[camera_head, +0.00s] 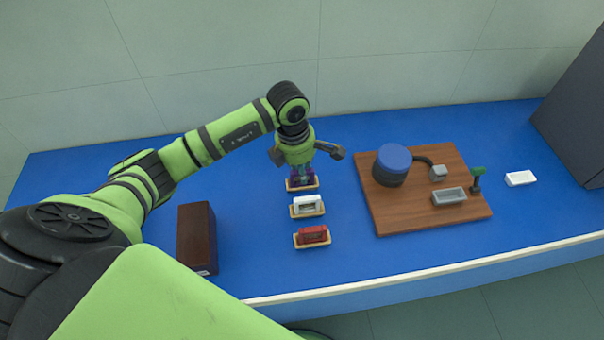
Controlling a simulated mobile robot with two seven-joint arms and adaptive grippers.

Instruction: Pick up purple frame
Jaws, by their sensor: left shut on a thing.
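The purple frame (301,180) is at its small tan holder (303,188), the farthest of a row of three on the blue bench. My left gripper (301,173) points straight down over it and is shut on it; the gripper hides much of the frame. I cannot tell whether the frame is still seated in the holder or just lifted. My right gripper is not in view.
A white frame (307,204) and a red frame (314,234) stand in holders nearer the front. A dark brown box (197,237) is at left. A wooden board (385,218) with a blue-topped cylinder (393,163) and grey tray (449,197) lies right. A white block (520,178) sits farther right.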

